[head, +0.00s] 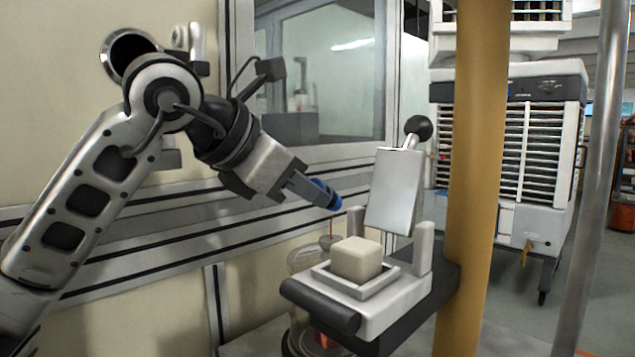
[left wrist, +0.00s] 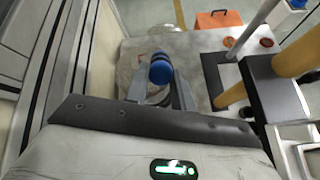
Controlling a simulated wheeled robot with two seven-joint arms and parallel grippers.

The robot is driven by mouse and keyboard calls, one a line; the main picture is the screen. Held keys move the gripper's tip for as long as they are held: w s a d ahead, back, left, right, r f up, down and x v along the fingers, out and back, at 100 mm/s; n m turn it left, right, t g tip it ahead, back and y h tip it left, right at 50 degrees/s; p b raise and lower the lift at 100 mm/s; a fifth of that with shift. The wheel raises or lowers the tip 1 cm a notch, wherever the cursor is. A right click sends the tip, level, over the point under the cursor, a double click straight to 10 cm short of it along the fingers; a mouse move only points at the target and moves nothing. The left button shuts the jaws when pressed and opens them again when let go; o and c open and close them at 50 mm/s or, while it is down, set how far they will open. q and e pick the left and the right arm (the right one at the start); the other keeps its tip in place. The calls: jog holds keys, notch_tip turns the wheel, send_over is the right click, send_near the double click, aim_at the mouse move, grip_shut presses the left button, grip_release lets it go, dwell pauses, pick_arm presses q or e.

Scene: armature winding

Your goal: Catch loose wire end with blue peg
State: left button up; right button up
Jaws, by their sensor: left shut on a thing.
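My left gripper (head: 318,193) is shut on a blue peg (head: 333,204), whose tip sticks out past the fingers and points down to the right. In the left wrist view the blue peg (left wrist: 160,69) sits between the two grey fingers of the left gripper (left wrist: 158,88). A thin reddish strand (head: 330,228), perhaps the loose wire end, rises below the peg tip. It looks apart from the peg in the head view. I cannot pick out the wire in the left wrist view. My right gripper is out of view.
A fixture (head: 385,318) with a beige block (head: 357,258) and an upright metal plate (head: 397,190) stands right of the peg. A glass vessel (head: 302,262) is below. A yellow post (head: 477,180) stands at right. A panelled wall (head: 130,235) runs behind my left arm.

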pick_arm(q)
jog(key=shift+w+a+f, duration=0.1)
jog(key=shift+w+f, duration=0.7)
jog(key=shift+w, duration=0.25)
jog(key=shift+w+f, duration=0.8)
jog(key=shift+w, duration=0.3)
jog(key=shift+w+a+f, duration=0.1)
jog(key=shift+w+f, duration=0.7)
jog(key=shift+w, duration=0.25)
